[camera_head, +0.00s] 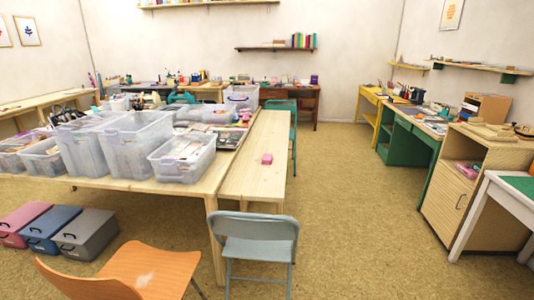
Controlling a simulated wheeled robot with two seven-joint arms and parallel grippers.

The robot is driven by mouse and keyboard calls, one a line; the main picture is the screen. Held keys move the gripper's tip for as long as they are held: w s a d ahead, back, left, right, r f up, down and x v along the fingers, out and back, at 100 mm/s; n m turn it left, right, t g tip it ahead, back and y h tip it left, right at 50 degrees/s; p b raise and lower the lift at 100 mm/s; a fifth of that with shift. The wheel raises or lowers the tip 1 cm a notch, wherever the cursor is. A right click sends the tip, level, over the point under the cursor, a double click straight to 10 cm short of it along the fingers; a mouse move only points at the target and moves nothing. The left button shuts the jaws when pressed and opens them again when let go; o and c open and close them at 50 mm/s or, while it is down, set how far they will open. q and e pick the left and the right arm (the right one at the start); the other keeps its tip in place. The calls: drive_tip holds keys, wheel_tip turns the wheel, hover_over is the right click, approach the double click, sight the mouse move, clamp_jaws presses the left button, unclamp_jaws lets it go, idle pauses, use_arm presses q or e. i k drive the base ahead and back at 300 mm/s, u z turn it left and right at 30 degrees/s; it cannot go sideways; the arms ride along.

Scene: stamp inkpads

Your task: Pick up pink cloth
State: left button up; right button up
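A small pink item (267,158) lies on the light wooden bench (246,180) beside the big table. It is too small to tell whether it is a cloth. More pink items (467,171) lie on the open shelf of the wooden cabinet (450,205) at the right; I cannot make out what they are. Neither of my grippers is in view.
Clear plastic bins (136,150) crowd the wooden table (115,183). A grey folding chair (255,228) and an orange chair (140,265) stand in front. Lidded boxes (88,230) sit on the floor at left. The carpet (355,200) between bench and cabinet is clear.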

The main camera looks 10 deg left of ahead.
sight(267, 158)
drive_tip(key=z, duration=0.4)
drive_tip(key=i, duration=0.6)
drive_tip(key=z, duration=1.05)
drive_tip(key=i, duration=3)
drive_tip(key=u, duration=1.15)
drive_tip(key=i, duration=0.75)
drive_tip(key=u, duration=0.95)
